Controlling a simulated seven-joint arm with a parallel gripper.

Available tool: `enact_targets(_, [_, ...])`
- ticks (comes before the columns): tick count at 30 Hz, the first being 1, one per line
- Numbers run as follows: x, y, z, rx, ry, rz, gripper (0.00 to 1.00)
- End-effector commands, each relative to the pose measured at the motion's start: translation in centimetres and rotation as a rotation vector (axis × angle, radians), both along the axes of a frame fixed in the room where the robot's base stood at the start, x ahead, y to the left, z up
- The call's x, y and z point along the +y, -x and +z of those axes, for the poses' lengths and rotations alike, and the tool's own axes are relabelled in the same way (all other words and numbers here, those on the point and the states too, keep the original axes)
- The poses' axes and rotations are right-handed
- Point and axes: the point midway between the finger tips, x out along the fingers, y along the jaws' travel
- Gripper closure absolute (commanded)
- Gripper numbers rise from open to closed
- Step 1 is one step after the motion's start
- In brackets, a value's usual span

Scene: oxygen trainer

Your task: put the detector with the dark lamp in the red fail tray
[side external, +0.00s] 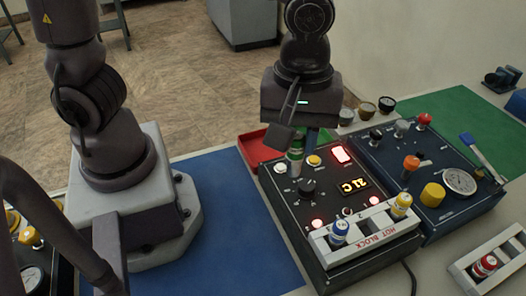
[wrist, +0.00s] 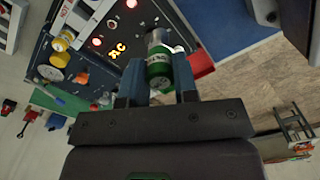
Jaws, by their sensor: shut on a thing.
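My gripper (side external: 296,138) is shut on a green-banded detector (side external: 296,154) with a silvery end. The detector also shows between both fingers in the wrist view (wrist: 159,68). In the side view it is partly hidden by a finger and is over the far left edge of the black control box, close to the red tray (side external: 249,150). The tray is behind the box and also shows in the wrist view (wrist: 203,65). A blue detector (side external: 339,234) and a yellow detector (side external: 401,206) stand in the white hot block (side external: 375,238), with glowing red lamps near both. The middle slot looks empty, its lamp dark.
The black box (side external: 290,205) has a knob, lit buttons and an orange display. A blue panel (side external: 433,150) with a gauge stands to its right. A white rack (side external: 510,250) holds a red detector (side external: 484,266). Several small cups (side external: 367,110) stand behind. The blue mat (side external: 230,215) has free room.

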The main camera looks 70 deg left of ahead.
Motion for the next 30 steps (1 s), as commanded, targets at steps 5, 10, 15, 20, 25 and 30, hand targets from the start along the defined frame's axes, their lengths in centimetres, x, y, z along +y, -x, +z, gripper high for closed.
enact_targets(5, [5.6,-1.9,-2.5,0.006,-0.003,0.195,0.99])
enact_targets(10, [12.3,-3.4,-6.1,0.009,-0.003,0.304,0.99])
enact_targets(15, [18.2,-3.7,-9.5,0.009,-0.001,0.298,0.99])
enact_targets(20, [21.4,-3.9,-11.7,0.003,0.0,0.184,0.99])
enact_targets(25, [21.7,-4.9,-12.1,0.0,-0.001,0.024,0.99])
enact_targets(30, [21.7,-5.2,-12.3,0.001,-0.001,-0.048,0.99])
